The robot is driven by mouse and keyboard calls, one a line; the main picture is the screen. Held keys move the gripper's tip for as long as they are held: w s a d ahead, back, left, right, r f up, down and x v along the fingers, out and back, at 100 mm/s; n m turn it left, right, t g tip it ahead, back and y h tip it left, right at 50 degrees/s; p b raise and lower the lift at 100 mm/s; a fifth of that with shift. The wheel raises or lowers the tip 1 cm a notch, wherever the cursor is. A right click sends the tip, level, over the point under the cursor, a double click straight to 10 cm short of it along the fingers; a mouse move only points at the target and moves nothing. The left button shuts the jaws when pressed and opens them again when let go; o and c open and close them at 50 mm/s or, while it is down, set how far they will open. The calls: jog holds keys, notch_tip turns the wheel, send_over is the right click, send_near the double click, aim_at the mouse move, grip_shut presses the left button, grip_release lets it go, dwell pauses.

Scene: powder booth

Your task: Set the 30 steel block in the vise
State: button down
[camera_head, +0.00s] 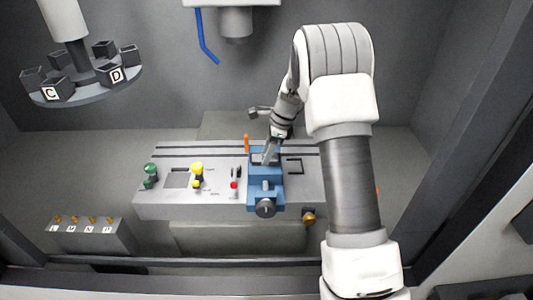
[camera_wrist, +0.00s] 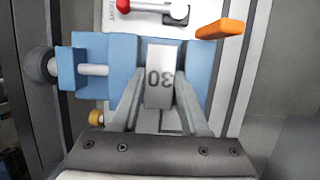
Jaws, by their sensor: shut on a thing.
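The steel block (camera_wrist: 160,73) is light grey, and its "30" reads upside down in the wrist view. My gripper (camera_wrist: 160,112) is shut on the block. The blue vise (camera_wrist: 120,60) is around the block in that view, and the block appears between its jaws. I cannot tell whether it rests on the vise floor. In the head view the vise (camera_head: 265,190) stands on the grey machine table, with my gripper (camera_head: 268,155) over its back part. The block is too small to make out there.
An orange handle (camera_head: 247,143) stands at the vise's back left, close to my gripper. Yellow (camera_head: 197,170), green (camera_head: 150,170) and red (camera_head: 234,186) controls are left of the vise. A blue hose (camera_head: 206,40) and spindle (camera_head: 235,25) hang above. A tool carousel (camera_head: 85,92) is upper left.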

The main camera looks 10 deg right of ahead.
jog(key=shift+f, duration=0.1)
dwell(0.3)
jog(key=shift+f+b, duration=0.35)
jog(key=shift+f, duration=0.35)
jog(key=shift+c, duration=1.7)
grip_release()
jog(key=v, duration=1.7)
jog(key=shift+r, duration=0.25)
